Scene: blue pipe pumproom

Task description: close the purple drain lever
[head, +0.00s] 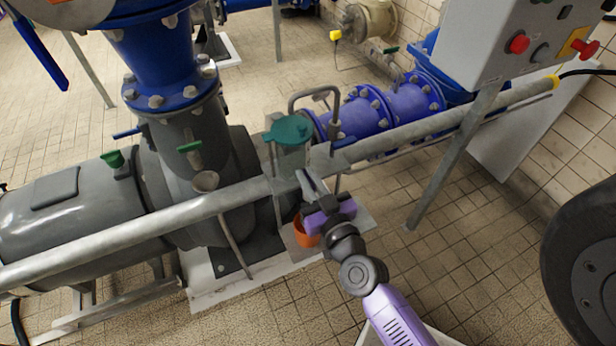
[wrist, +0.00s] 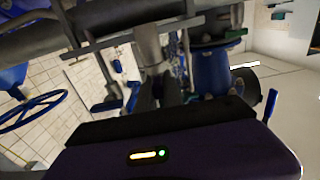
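I cannot make out a purple drain lever in either view; it may be hidden behind my gripper or the railing. My gripper (head: 309,182) reaches to the grey horizontal pipe in the middle of the head view, beside the teal-capped fitting (head: 289,130). Its purple body sits just below the pipe. In the wrist view, the dark purple hand fills the bottom, with grey metal parts beyond it. The finger gap and any contact are unclear.
The grey pipe (head: 225,200) crosses the head view in front of the pump (head: 75,215). An orange bucket (head: 306,232) stands under my gripper. Green-handled valves (head: 190,146) are on the left. A grey control box (head: 500,35) stands upper right.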

